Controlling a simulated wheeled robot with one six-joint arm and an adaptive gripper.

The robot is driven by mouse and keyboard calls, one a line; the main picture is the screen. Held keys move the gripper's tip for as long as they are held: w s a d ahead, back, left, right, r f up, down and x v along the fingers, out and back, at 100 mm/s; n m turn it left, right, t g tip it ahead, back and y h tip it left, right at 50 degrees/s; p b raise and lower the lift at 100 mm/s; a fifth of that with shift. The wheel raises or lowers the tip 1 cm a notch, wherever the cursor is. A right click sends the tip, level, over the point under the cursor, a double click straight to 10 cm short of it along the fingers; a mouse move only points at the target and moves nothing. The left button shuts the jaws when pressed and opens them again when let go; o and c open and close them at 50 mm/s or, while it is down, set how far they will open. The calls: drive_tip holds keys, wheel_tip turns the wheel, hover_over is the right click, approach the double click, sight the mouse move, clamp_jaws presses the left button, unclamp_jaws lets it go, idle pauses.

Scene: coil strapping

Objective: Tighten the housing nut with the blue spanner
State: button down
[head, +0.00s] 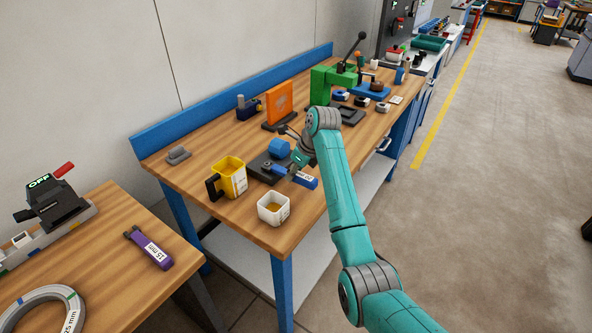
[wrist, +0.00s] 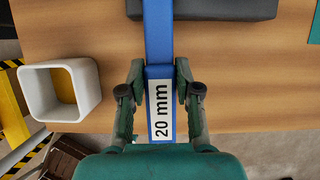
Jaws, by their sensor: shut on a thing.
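The blue spanner (wrist: 158,45), labelled 20 mm, runs lengthwise between the fingers in the wrist view. My gripper (wrist: 159,82) is shut on its handle, next to the label. In the head view the spanner's labelled end (head: 306,181) sticks out on the near side of my gripper. A blue round housing (head: 279,147) stands on a dark base plate (head: 262,175) on the blue-legged workbench. The spanner's jaw end is out of the wrist view, and I cannot make out the nut or whether the spanner touches it.
A white square cup (head: 273,208) and a yellow mug (head: 229,178) stand close by, left of my gripper. A green press (head: 325,85) and an orange panel (head: 279,103) stand farther back. A purple 15 mm spanner (head: 150,249) lies on the nearer table.

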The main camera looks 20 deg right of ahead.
drive_tip(key=shift+s+a+m, duration=0.25)
drive_tip(key=shift+m, duration=0.15)
drive_tip(key=shift+s+a+m+t+h, duration=0.15)
drive_tip(key=shift+s+a+m+h, duration=0.1)
drive_tip(key=shift+a+m, duration=0.35)
drive_tip(key=shift+s+a+m+t+h, duration=0.15)
drive_tip(key=shift+s+a+m+h, duration=0.1)
drive_tip(key=shift+a+m, duration=0.3)
drive_tip(key=shift+s+a+m+h, duration=0.25)
drive_tip(key=shift+a+m+h, duration=0.25)
drive_tip(key=shift+a+m, duration=0.5)
drive_tip(key=shift+d+r, duration=0.1)
drive_tip(key=shift+d, duration=0.15)
drive_tip(key=shift+d+n, duration=0.15)
drive_tip(key=shift+n, duration=0.1)
drive_tip(key=shift+s, duration=0.1)
drive_tip(key=shift+s+d, duration=0.2)
drive_tip(key=shift+s, duration=0.55)
drive_tip(key=shift+s+d, duration=0.25)
drive_tip(key=shift+s, duration=0.5)
drive_tip(key=shift+s+d, duration=0.2)
drive_tip(key=shift+s, duration=0.55)
